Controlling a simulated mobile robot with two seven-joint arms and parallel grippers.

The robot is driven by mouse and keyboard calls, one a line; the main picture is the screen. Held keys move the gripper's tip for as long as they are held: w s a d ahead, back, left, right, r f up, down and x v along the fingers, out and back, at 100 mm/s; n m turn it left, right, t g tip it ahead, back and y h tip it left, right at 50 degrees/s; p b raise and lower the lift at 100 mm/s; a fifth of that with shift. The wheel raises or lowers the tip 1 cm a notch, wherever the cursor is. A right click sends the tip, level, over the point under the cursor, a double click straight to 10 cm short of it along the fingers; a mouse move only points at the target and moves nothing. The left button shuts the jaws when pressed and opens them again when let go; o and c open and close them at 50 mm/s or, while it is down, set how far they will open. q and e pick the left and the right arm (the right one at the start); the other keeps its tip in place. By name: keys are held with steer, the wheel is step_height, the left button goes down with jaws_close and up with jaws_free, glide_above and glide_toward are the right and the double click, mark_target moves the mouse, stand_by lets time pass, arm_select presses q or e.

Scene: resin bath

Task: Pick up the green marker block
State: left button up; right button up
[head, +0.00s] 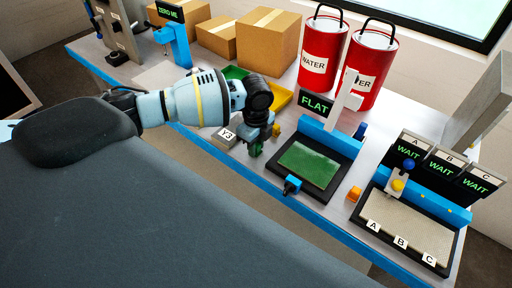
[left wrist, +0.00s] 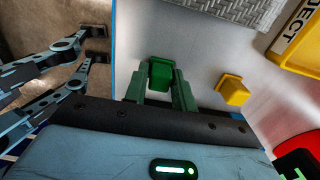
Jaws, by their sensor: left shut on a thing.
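The green marker block (left wrist: 160,73) sits between the two fingertips of my left gripper (left wrist: 160,82) in the left wrist view, and the fingers are shut on it. In the head view my left gripper (head: 257,143) points down over the table near its front edge, just left of the green-topped plate. The block is mostly hidden by the gripper there, and I cannot tell whether it touches the table.
A yellow block (left wrist: 234,91) lies right of the gripper in the left wrist view. An orange block (head: 354,194) lies farther right. Red water buckets (head: 322,52) stand behind.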

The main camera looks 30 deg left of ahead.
arm_select(q)
steer(key=shift+r, duration=0.15)
steer(key=shift+r, duration=0.6)
steer(key=shift+s+r, duration=0.2)
steer(key=shift+r, duration=0.9)
steer(key=s+a+r+p, duration=0.1)
steer(key=s, duration=1.4)
steer(key=shift+s+a+r, duration=0.15)
steer(key=shift+s, duration=0.15)
arm_select(e)
steer(key=shift+w+d+r, duration=0.1)
steer(key=shift+w+r, duration=0.5)
steer(key=shift+r, duration=0.05)
steer(key=shift+r, duration=0.1)
